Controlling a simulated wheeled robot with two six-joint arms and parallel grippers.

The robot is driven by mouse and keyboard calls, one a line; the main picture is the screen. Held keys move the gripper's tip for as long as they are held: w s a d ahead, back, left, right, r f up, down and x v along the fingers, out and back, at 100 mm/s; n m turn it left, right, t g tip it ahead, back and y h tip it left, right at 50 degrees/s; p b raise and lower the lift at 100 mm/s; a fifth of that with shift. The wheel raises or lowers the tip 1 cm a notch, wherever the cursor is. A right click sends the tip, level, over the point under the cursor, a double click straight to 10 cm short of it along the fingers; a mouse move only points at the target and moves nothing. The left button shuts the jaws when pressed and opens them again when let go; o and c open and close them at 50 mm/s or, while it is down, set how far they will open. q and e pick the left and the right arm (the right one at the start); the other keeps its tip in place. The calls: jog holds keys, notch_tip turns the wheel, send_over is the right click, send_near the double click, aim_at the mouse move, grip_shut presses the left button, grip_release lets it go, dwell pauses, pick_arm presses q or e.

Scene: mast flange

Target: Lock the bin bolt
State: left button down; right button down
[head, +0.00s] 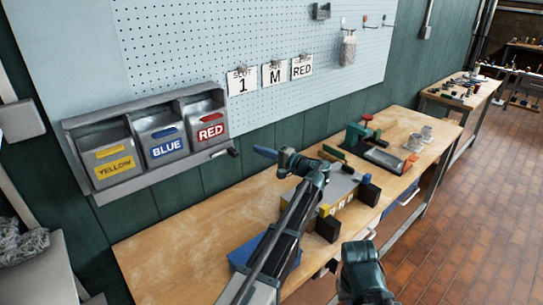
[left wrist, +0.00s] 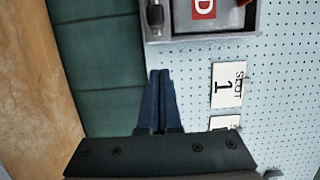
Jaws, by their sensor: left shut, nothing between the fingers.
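A grey bin rack (head: 135,185) on the wall holds a yellow bin (head: 114,160), a blue bin (head: 163,138) and a red bin (head: 207,122). The bin bolt (head: 231,152), a rod with a dark knob, sticks out at the rack's lower right end. In the left wrist view the bolt (left wrist: 155,15) is at the top, beside the red label. My left gripper (head: 260,151) is shut and empty, to the right of the bolt and apart from it. Its closed blue fingers (left wrist: 160,75) point toward the rack.
Below, the wooden workbench (head: 170,245) holds a green and red tool (head: 362,133) and several blocks. The bench's left part is clear.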

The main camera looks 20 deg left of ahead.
aim_at(223, 153)
pick_arm(q)
jog(key=shift+s+a, duration=0.75)
jog(key=shift+a, duration=0.3)
jog(key=shift+s+a, duration=0.7)
jog(key=shift+a, duration=0.35)
jog(key=s+a, duration=0.1)
jog(key=s, duration=0.1)
jog(key=s+a, duration=0.1)
jog(key=s, duration=0.1)
jog(key=shift+s+a, duration=0.1)
jog(key=shift+a, duration=0.1)
